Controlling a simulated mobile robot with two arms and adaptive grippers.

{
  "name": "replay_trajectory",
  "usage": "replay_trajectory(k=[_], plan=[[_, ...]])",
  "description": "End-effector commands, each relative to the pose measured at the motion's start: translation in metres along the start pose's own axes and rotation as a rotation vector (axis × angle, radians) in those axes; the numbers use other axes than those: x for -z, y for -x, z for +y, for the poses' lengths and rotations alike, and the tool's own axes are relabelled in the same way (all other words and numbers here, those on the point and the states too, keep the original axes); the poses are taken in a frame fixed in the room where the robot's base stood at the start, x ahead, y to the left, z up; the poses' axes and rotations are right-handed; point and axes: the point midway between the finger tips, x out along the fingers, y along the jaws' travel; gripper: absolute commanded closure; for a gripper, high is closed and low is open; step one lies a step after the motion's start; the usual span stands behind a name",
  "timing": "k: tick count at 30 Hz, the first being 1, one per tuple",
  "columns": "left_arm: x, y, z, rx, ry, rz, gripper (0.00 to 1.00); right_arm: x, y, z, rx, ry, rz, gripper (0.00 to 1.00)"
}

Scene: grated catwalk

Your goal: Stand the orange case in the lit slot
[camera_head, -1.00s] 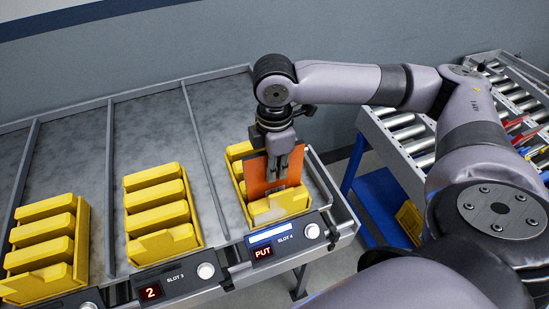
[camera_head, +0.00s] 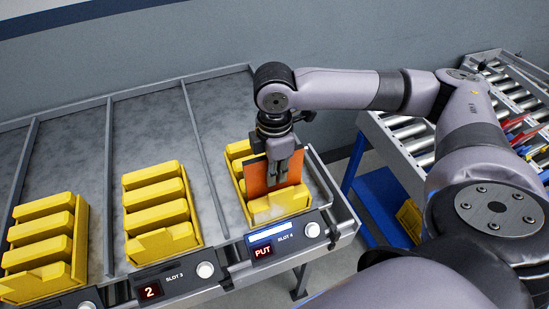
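The orange case (camera_head: 258,178) is upright at the yellow slotted rack (camera_head: 279,205) of Slot 4, its lower edge down behind the rack's front part. The Slot 4 display (camera_head: 263,251) reads PUT beside a lit white-blue bar (camera_head: 270,234). My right gripper (camera_head: 280,179) points down and is shut on the case, its fingers overlapping the case's face. I cannot tell whether the case touches the rack's floor. My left gripper is not in view.
Two more yellow racks stand to the left, one at Slot 3 (camera_head: 163,215) and one further left (camera_head: 45,250). Metal dividers (camera_head: 205,155) separate the lanes. A roller conveyor (camera_head: 405,135) and a blue shelf (camera_head: 383,203) are at right.

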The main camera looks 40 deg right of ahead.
Motion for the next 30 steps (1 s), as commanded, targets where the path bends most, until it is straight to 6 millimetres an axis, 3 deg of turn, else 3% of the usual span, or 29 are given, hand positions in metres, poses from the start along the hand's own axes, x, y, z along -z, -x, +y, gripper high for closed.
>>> replay_trajectory(k=[10,17,24,30], plan=[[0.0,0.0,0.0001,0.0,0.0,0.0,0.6,0.0,0.0002,0.0,0.0,0.0,0.0,0.66],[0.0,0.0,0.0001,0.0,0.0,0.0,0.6,-0.0001,0.0,0.0,0.0,0.0,0.0,0.65],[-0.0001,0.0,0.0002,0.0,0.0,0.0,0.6,-0.0001,0.0,-0.0001,0.0,0.0,0.0,0.49],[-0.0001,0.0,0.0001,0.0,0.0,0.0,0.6,-0.0001,0.0,-0.0001,0.0,0.0,0.0,0.49]])
